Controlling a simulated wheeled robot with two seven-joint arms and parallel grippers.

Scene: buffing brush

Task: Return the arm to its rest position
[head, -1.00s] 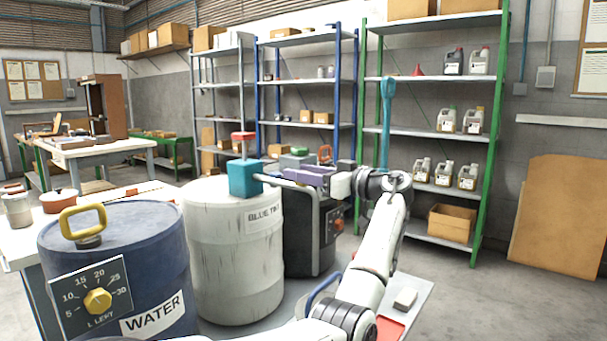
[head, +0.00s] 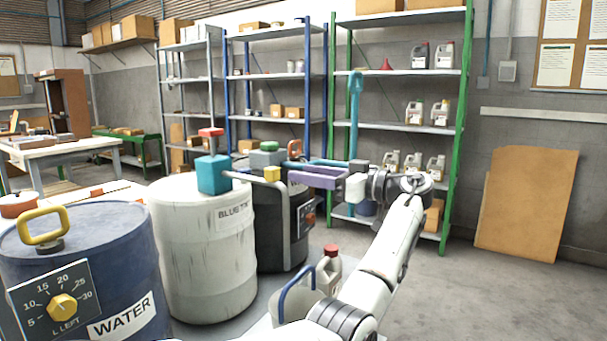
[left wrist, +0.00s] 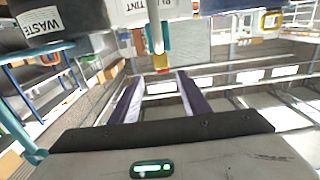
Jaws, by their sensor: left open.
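My left gripper (head: 297,172) is in the middle of the head view, with its purple fingers pointing left. In the left wrist view its fingers (left wrist: 160,78) are apart with nothing between them. A teal tap body with a red handle (head: 213,174) sits on a white drum (head: 200,265) labelled blue tint. Its pipe ends in a yellow tip (head: 271,174), just left of my fingertips. The yellow tip also shows beyond the fingers in the left wrist view (left wrist: 161,63). My right gripper is not in view.
A blue water drum (head: 90,245) with a dial stands at the left. A dark waste container (head: 280,240) stands behind the tap. The floor at right is clear.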

